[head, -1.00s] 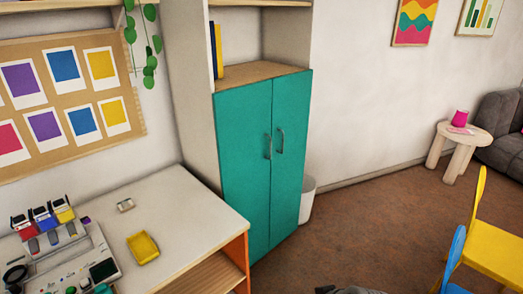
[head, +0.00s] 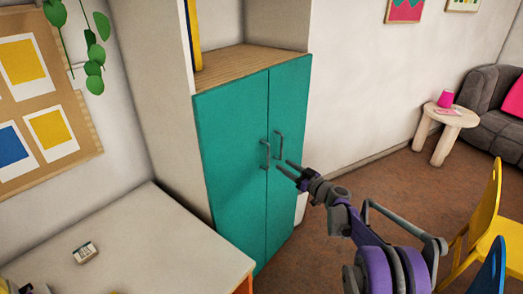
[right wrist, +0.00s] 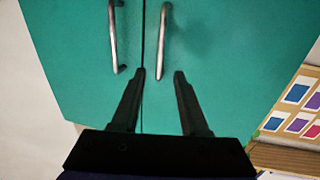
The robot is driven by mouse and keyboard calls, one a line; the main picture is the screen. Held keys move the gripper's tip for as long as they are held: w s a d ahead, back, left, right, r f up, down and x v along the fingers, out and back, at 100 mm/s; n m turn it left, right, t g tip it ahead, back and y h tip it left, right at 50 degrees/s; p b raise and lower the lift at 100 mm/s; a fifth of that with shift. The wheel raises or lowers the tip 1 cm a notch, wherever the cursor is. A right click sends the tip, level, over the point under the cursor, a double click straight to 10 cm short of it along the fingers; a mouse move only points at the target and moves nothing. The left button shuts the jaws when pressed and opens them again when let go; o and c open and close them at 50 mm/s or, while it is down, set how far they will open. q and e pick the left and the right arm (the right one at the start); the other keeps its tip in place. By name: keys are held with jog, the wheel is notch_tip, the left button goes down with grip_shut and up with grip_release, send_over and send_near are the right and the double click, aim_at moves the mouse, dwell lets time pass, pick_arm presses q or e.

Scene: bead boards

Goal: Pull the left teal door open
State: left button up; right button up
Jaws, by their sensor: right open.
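The left teal door (head: 232,150) is shut, level with the right teal door (head: 288,120). Its grey bar handle (head: 265,154) stands upright near the middle seam, beside the right door's handle (head: 280,147). My right gripper (head: 284,165) is open and empty, just below and right of the handles. The right wrist view is turned over, so the left door's handle (right wrist: 163,40) is the right one there. Its near end lines up between my open fingertips; how far they are from it is hard to tell. My left gripper is out of view.
A white desk (head: 150,225) stands at the left, close to the cabinet. The wooden shelf (head: 235,65) lies above the doors. Yellow (head: 485,225) and blue (head: 490,270) chairs stand at the lower right. The brown floor right of the cabinet looks clear.

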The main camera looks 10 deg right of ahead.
jog(key=p, duration=0.1)
send_over(268, 169)
jog(key=shift+w+d+r, duration=0.1)
jog(key=shift+w, duration=0.25)
jog(key=shift+c, duration=0.2)
grip_shut()
dwell(1.3)
